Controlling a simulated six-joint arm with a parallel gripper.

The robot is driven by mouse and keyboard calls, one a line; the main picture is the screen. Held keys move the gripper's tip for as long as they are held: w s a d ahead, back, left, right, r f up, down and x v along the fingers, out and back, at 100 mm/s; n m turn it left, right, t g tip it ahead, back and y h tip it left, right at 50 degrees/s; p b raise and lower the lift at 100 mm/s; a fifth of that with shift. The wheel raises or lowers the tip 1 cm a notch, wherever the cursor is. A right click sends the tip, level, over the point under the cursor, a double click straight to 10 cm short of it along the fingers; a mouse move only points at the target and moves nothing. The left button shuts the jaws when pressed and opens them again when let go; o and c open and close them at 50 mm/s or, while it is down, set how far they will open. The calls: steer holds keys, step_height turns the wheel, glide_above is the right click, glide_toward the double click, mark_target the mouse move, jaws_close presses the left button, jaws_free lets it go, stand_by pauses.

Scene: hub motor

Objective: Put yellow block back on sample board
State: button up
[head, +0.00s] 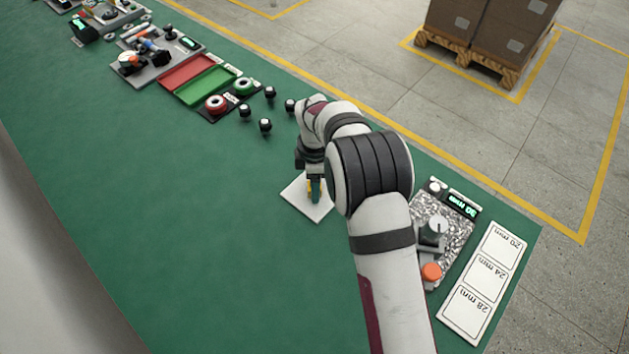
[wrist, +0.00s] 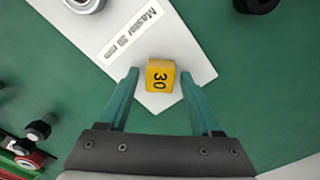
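The yellow block (wrist: 159,75), marked 30, sits at one corner of the white sample board (wrist: 188,48), which is printed "Master 30 mm". My gripper (wrist: 159,76) has its two teal fingers on either side of the block, with a small gap showing on each side. It is open. In the head view my gripper (head: 314,190) points down over the white board (head: 298,203). Only a sliver of yellow shows there beside the fingers. Whether the block rests fully flat on the board is hard to tell.
Several black knobs (head: 265,125) stand behind the board. Red (head: 187,72) and green (head: 205,88) trays lie farther left. A gauge on a speckled plate (head: 455,235) and a white card with size labels (head: 484,283) are at right. The green table left of the board is clear.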

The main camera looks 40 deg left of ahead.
step_height(320, 180, up, 12)
steer(key=r, duration=0.1)
steer(key=w+d+r+m, duration=0.1)
steer(key=d+r+m, duration=0.35)
steer(key=d, duration=0.35)
steer(key=w+d+r+m, duration=0.1)
steer(key=d+r+m, duration=0.2)
steer(key=d+m, duration=0.4)
steer(key=s+d+r+m, duration=0.1)
steer(key=s+d+m, duration=0.1)
steer(key=d, duration=0.3)
steer(key=s+d+r+m, duration=0.2)
steer(key=d+m, duration=0.1)
steer(key=d, duration=0.2)
steer(key=s+d+f+m, duration=0.1)
steer(key=s+d+m, duration=0.3)
steer(key=s+m, duration=0.1)
steer(key=s+d+f+m+y, duration=0.1)
steer(key=s+d+m, duration=0.2)
steer(key=s+m, duration=0.2)
steer(key=s+d+f+m, duration=0.1)
steer(key=s+d+m, duration=0.3)
steer(key=s+m, duration=0.1)
steer(key=shift+s+d+f+m+y, duration=0.15)
steer(key=shift+s+d+m+y, duration=0.2)
steer(key=shift+m, duration=0.2)
